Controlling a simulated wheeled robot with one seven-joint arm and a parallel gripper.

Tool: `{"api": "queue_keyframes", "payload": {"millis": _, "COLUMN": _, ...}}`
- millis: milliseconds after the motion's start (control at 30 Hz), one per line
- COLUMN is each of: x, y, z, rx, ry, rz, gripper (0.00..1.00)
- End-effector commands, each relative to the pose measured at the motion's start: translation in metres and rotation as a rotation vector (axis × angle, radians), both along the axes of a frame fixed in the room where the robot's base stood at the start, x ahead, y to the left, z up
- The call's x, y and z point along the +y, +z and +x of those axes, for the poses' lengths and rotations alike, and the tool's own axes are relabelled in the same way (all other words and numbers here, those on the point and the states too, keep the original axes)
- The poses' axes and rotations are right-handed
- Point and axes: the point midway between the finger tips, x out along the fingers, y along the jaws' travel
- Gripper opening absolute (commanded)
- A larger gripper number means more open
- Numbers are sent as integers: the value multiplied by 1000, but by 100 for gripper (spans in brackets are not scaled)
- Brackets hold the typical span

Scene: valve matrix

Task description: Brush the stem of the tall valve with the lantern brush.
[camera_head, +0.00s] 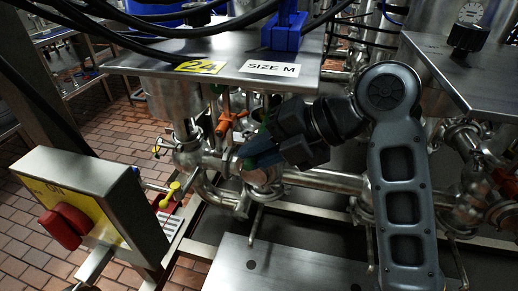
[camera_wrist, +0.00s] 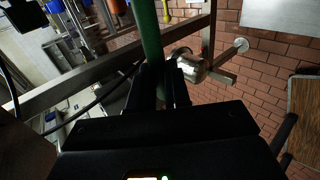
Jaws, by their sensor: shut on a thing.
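My gripper (camera_head: 255,155) is among the steel pipes at the middle of the head view, below the steel shelf. In the wrist view its dark fingers (camera_wrist: 165,88) are shut on a green rod (camera_wrist: 152,38), which looks like the handle of the lantern brush. The rod runs up out of that picture, and its bristles are not seen. A small green part shows beside the gripper in the head view. Steel valve fittings (camera_head: 190,152) stand just left of the gripper. I cannot tell which is the tall valve, or whether the brush touches a stem.
A steel shelf (camera_head: 220,78) with labels "24" and "SIZE M" hangs over the pipes. An orange fitting (camera_head: 232,122) is close above the gripper. A switch box (camera_head: 95,205) with a red knob (camera_head: 64,226) stands at left. Brick floor (camera_head: 115,120) is open at left.

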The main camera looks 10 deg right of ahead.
Motion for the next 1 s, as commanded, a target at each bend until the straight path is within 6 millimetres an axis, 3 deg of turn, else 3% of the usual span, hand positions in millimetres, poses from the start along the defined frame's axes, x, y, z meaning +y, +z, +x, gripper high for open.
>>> {"api": "queue_keyframes", "payload": {"millis": 467, "x": -5, "y": -4, "z": 15, "rx": 0, "ry": 0, "rz": 0, "gripper": 0}}
{"api": "queue_keyframes", "payload": {"millis": 1000, "x": 0, "y": 1, "z": -1, "rx": -1, "ry": -1, "rz": 0, "gripper": 0}}
